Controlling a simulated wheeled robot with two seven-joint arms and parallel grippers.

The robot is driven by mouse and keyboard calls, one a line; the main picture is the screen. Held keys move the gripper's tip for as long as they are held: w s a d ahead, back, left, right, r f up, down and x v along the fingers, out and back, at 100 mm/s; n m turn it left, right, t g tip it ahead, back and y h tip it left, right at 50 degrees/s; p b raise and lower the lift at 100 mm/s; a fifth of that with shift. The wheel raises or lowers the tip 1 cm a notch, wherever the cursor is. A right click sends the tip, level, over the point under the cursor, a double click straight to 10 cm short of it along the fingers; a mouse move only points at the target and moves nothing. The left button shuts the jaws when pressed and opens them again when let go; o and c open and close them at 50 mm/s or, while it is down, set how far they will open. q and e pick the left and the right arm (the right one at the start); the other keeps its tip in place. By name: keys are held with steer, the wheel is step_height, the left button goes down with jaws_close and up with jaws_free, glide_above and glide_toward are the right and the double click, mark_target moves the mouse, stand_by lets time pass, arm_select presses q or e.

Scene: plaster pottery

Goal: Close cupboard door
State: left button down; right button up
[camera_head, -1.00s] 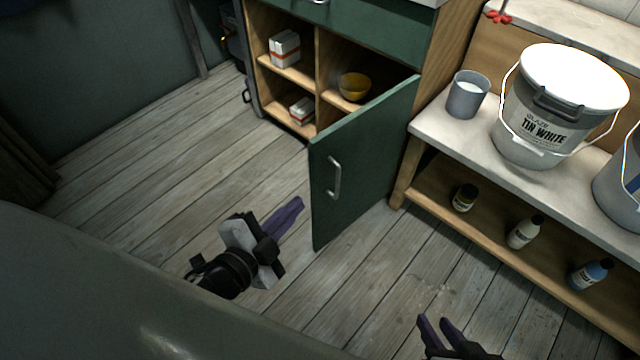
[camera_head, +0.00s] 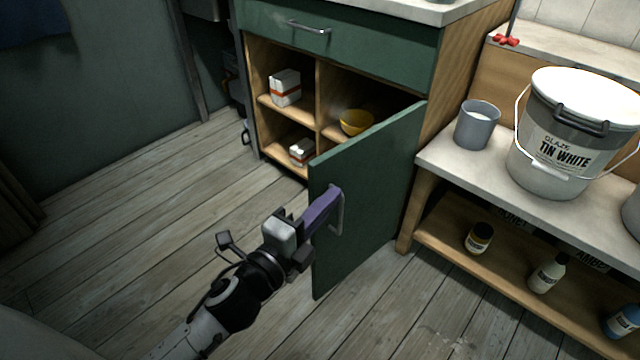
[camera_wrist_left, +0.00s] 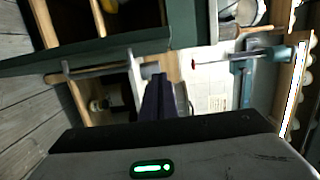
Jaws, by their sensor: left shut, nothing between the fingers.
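The green cupboard door (camera_head: 360,215) stands wide open, swung out towards me from its hinged right side. Its grey bar handle (camera_head: 339,219) is on the outer face near the free edge. My left gripper (camera_head: 328,200) is shut and empty, its purple fingers overlapping the upper part of the handle in the head view. I cannot tell whether they touch it. In the left wrist view the closed fingers (camera_wrist_left: 157,98) point ahead, with a grey bar (camera_wrist_left: 95,70) that looks like the handle to their left. The cupboard's lower compartments are exposed. My right gripper is not in view.
The cupboard shelves hold a white box (camera_head: 285,88), a smaller box (camera_head: 301,152) and a yellow bowl (camera_head: 356,122). Right of the door, a bench (camera_head: 450,160) carries a grey cup (camera_head: 477,125) and a glaze bucket (camera_head: 560,145). The wooden floor at left is clear.

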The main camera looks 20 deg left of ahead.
mark_target(320, 183)
arm_select(q)
steer(key=w+a, duration=0.2)
steer(key=w, duration=0.1)
steer(key=shift+w+a+f+b, duration=0.1)
steer(key=shift+w+a+b, duration=0.1)
steer(key=shift+w+b, duration=0.15)
steer(key=shift+a, duration=0.2)
steer(key=shift+w+a, duration=0.1)
steer(key=shift+a, duration=0.05)
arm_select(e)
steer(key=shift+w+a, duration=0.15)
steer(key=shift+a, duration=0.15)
